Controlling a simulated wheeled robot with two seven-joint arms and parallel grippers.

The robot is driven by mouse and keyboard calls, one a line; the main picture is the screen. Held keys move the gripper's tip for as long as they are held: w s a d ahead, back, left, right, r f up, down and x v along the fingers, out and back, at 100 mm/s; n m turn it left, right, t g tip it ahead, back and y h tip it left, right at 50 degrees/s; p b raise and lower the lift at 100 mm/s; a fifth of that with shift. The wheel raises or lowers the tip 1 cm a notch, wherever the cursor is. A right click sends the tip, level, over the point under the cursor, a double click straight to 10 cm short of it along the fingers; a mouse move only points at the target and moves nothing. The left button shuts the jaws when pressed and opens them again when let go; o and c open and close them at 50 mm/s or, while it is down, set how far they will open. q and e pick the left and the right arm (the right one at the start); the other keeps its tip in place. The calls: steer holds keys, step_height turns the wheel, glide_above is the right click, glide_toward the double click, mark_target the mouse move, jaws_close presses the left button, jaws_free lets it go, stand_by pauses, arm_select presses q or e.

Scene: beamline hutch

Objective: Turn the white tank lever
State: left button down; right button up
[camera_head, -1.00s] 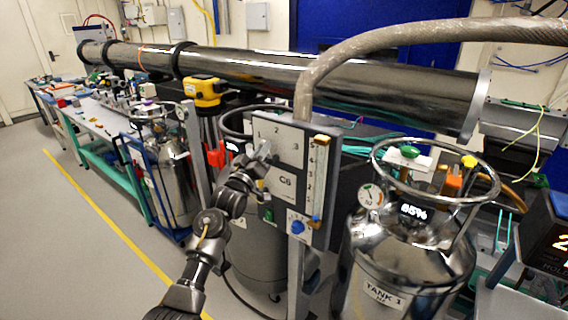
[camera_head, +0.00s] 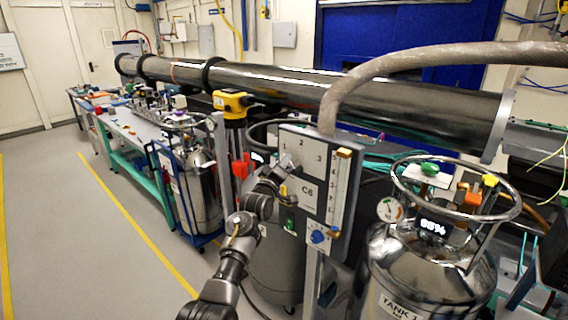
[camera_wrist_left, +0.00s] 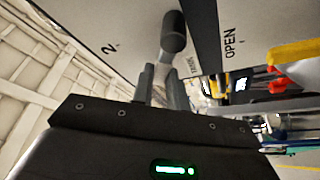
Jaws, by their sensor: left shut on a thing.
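A white panel (camera_head: 316,150) marked with numbers stands upright on a post beside the large steel tank. A lever with a dark round knob (camera_wrist_left: 174,34) and a pale metal shaft shows close up in the left wrist view, in front of the panel face with a "2" and the word "OPEN". My left gripper (camera_head: 287,163) is at the left part of the panel. In the left wrist view its fingers (camera_wrist_left: 165,85) are shut around the lever's shaft, below the knob. The fingers partly hide the shaft, and the lever is hardly visible in the head view. My right gripper is not in view.
The steel tank (camera_head: 425,265) with a ring handle stands close on the right. A blue knob (camera_head: 319,237) sits low on the panel. A thick grey hose (camera_head: 420,65) arches above. A yellow-topped device (camera_head: 232,103) stands behind on the left. The floor on the left is open.

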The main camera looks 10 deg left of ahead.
arm_select(q)
steer(key=shift+f, duration=0.15)
steer(key=c, duration=1.4)
jaws_free()
steer(key=b+v, duration=0.3)
steer(key=v, duration=0.7)
steer(key=shift+s, duration=0.35)
